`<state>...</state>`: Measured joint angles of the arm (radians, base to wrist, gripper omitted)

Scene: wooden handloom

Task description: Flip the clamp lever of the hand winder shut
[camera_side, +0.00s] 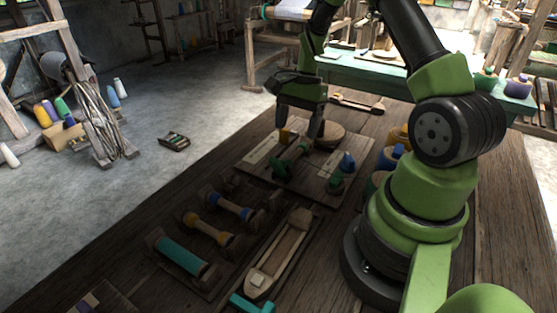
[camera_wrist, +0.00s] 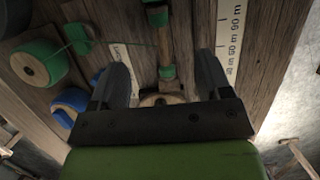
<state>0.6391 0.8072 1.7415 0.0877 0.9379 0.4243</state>
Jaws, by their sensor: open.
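The hand winder sits on a wooden board (camera_side: 262,152) on the bench. A wooden bar with green parts (camera_side: 297,155) lies along it; it also shows in the wrist view (camera_wrist: 164,47). I cannot tell for certain whether this bar is the clamp lever or a bobbin. A round wooden disc (camera_side: 330,136) lies beside it. My gripper (camera_side: 300,126) is open and points down over the board. In the wrist view, its fingers (camera_wrist: 162,65) are on either side of the bar, with gaps. The gripper body hides part of the winder.
A rack of bobbins (camera_side: 215,220) and a wooden shuttle (camera_side: 280,255) lie nearer the camera. Bare bench (camera_side: 120,265) lies at lower left.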

